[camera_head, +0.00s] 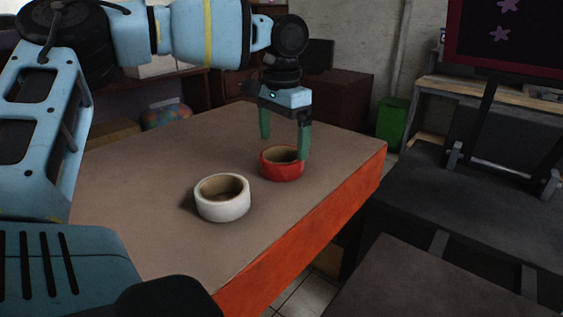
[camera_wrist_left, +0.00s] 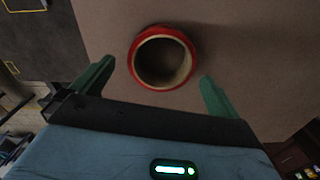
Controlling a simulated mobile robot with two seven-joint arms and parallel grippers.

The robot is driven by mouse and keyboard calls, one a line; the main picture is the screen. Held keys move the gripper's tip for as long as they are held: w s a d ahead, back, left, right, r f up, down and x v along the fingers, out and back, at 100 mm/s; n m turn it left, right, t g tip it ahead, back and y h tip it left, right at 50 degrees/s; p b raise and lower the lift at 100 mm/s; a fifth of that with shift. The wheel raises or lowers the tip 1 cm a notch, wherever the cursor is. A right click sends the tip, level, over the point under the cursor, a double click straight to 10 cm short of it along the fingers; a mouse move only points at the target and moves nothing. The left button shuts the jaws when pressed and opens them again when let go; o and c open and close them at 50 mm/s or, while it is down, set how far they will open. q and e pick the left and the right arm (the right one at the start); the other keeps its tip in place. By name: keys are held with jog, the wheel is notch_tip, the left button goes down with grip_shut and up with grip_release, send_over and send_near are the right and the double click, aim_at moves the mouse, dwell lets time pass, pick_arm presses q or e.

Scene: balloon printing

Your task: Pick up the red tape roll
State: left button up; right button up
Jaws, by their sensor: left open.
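The red tape roll (camera_head: 281,172) lies flat on the table near its right edge, its hole facing up. My left gripper (camera_head: 284,147) is above it, open and pointing down, with one green finger near the roll's right side in the head view and the other behind its left. In the left wrist view the red tape roll (camera_wrist_left: 187,39) sits ahead of and between the two open green fingers of my left gripper (camera_wrist_left: 158,78). Nothing is between the fingertips, and I cannot tell whether a finger touches the roll. My right gripper is not in view.
A white tape roll (camera_head: 222,208) lies on the table (camera_head: 130,190), nearer and to the left of the red one. The table's orange side drops off at the right. A green bin (camera_head: 392,122) and a black-topped desk (camera_head: 460,200) stand beyond.

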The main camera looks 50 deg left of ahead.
aim_at(282, 154)
pick_arm(q)
jog(key=shift+w+a+f, duration=0.1)
jog(key=shift+a+f, duration=0.05)
jog(key=shift+f, duration=2.05)
jog(key=c, duration=0.9)
